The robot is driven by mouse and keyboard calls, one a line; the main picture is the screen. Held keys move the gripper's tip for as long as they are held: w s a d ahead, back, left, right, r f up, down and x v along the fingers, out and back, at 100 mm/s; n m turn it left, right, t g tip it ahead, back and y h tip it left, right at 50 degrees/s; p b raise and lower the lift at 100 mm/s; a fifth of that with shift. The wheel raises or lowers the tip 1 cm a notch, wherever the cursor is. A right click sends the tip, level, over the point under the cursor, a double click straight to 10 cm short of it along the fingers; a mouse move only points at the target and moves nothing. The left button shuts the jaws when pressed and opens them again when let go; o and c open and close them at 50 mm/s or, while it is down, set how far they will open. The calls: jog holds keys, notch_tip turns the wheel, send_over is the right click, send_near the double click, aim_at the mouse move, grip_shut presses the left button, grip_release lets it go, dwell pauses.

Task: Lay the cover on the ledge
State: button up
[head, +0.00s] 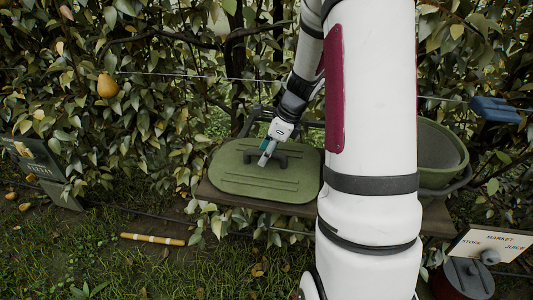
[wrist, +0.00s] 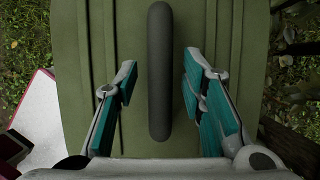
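The cover (head: 236,185) is a flat green lid with rounded corners and a dark bar handle. In the head view it lies over the left part of the wooden ledge (head: 214,196). In the wrist view the cover (wrist: 225,40) fills most of the picture, with its dark handle (wrist: 159,75) in the middle. My gripper (head: 265,160) is at the handle. In the wrist view my gripper (wrist: 160,90) has its fingers apart on either side of the handle, with a gap on both sides. Whether the cover rests fully on the ledge is hard to tell.
A green tub (head: 441,155) stands on the right, partly behind my arm. A sign (head: 490,243) and a dark red can with a grey lid (head: 466,278) are at lower right. A yellow stick (head: 152,239) lies on the grass. A pear (head: 107,86) hangs at left among dense leaves.

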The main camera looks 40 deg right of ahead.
jog(key=p+v, duration=0.3)
jog(key=v, duration=0.8)
jog(key=s+a+r+n, duration=0.2)
jog(key=a+r+n, duration=0.35)
jog(key=a, duration=0.25)
jog(key=s+a+r+n+g, duration=0.2)
jog(key=s+a+r+n, duration=0.3)
jog(key=s+a+n, duration=0.85)
jog(key=s+a+f+n+h, duration=0.1)
jog(key=s+a+n+h, duration=0.1)
jog(key=s+n, duration=0.7)
jog(key=shift+s+a+h, duration=0.4)
jog(key=shift+s+a, duration=0.05)
jog(key=shift+s, duration=0.15)
jog(key=shift+r, duration=0.15)
notch_tip(320, 180, up, 15)
jog(key=t+p, duration=0.2)
jog(key=p, duration=1.1)
jog(key=shift+t, duration=0.3)
